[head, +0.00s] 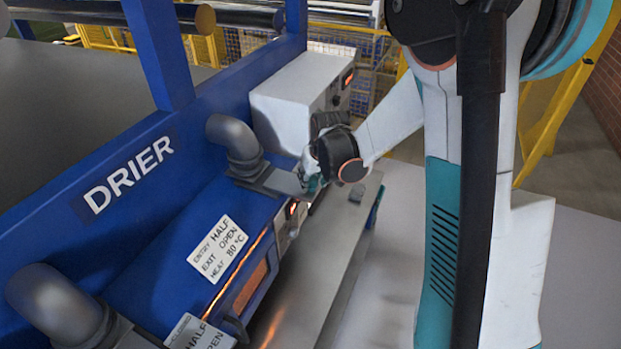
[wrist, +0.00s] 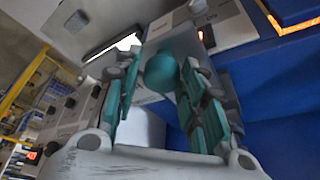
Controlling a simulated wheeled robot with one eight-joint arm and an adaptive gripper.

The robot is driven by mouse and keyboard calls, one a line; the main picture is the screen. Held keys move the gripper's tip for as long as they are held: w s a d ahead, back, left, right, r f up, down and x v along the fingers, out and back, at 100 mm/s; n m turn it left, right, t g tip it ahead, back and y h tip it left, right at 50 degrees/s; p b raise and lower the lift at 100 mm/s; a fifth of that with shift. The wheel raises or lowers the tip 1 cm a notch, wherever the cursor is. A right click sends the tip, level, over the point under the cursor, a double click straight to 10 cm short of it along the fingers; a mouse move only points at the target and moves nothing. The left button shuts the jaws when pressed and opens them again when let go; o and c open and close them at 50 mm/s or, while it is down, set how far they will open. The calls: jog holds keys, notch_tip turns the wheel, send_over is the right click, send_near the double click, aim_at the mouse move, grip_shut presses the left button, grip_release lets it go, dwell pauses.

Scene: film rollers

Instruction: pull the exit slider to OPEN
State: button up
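The blue drier (head: 190,150) stands at the left of the head view, with a control face along its side. My gripper (head: 308,180) is at the far end of that face, pointing toward it. In the wrist view my gripper (wrist: 160,78) has its two teal-padded fingers apart. A rounded teal knob (wrist: 161,72) sits between the fingertips, in front of a grey panel. It looks like a slider knob, but no label on it is readable. I see no clear contact with the pads. In the head view my gripper hides the knob, so the slider's position cannot be told.
A placard (head: 218,249) reads ENTRY HALF, EXIT OPEN, HEAT 80 °C. A grey pipe elbow (head: 234,139) and a white box (head: 300,95) stand close to my gripper. A metal ledge (head: 310,290) runs below the control face. Open floor lies to its right.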

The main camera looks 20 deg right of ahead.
jog(key=shift+o, duration=0.4)
jog(key=shift+s+d, duration=0.1)
jog(key=shift+d, duration=0.05)
jog(key=shift+r, duration=0.15)
jog(key=v, duration=1.1)
jog(key=shift+s+r, duration=0.2)
jog(key=shift+r, duration=0.15)
jog(key=shift+f, duration=0.1)
jog(key=s+a+f+t+b, duration=0.1)
jog(key=s+a+f+b, duration=0.2)
jog(key=s+f+b, duration=0.8)
jog(key=s+a+f+t+b, duration=0.1)
jog(key=s+a+f+b, duration=0.2)
jog(key=s+f+b, duration=0.8)
notch_tip(320, 180, down, 5)
jog(key=b, duration=1.1)
jog(key=shift+s+t, duration=0.2)
jog(key=shift+t, duration=0.2)
